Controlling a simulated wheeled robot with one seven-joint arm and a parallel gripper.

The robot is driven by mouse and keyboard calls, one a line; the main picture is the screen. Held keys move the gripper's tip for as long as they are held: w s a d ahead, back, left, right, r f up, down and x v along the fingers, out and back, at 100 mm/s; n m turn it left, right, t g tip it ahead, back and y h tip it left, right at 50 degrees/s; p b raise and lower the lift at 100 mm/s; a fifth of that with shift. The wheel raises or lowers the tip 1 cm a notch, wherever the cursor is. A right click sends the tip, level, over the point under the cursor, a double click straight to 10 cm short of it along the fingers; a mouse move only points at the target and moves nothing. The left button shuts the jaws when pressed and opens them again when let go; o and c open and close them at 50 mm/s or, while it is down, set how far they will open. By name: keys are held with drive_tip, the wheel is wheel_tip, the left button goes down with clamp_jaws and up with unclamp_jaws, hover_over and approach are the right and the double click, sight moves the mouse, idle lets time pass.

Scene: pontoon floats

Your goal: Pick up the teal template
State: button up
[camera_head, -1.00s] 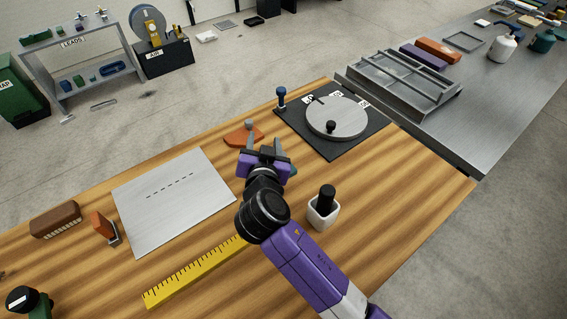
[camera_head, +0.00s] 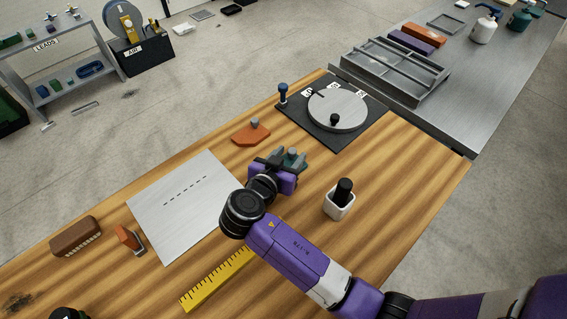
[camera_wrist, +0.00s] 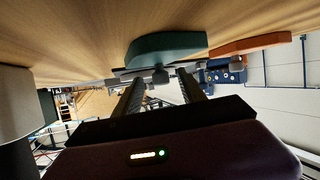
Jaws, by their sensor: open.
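The teal template (camera_head: 303,159) lies on the wooden bench with a small grey knob on top, just beyond my gripper and partly hidden by it in the head view. In the wrist view, which looks upside down, the teal template (camera_wrist: 165,46) is straight ahead with its knob showing between the fingertips. My gripper (camera_head: 283,163) is low over the bench. Its fingers (camera_wrist: 160,80) are apart, one on each side of the knob in the picture. I cannot tell whether they touch it.
An orange template (camera_head: 250,133) lies close by, beyond my gripper. A dark board with a round disc (camera_head: 338,108) is to the right, and a white pot with a black-handled tool (camera_head: 340,205) stands nearer. A metal sheet (camera_head: 187,205) and yellow ruler (camera_head: 217,278) lie left.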

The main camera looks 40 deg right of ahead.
sight(294, 149)
drive_tip(key=p+x, duration=0.1)
drive_tip(key=x, duration=0.3)
drive_tip(key=shift+w+d+r+p, duration=0.15)
drive_tip(key=shift+w+d+p, duration=0.1)
drive_tip(key=shift+p, duration=0.1)
drive_tip(key=shift+w+d+f, duration=0.1)
drive_tip(key=shift+d+f, duration=0.15)
drive_tip(key=shift+d, duration=0.05)
clamp_jaws()
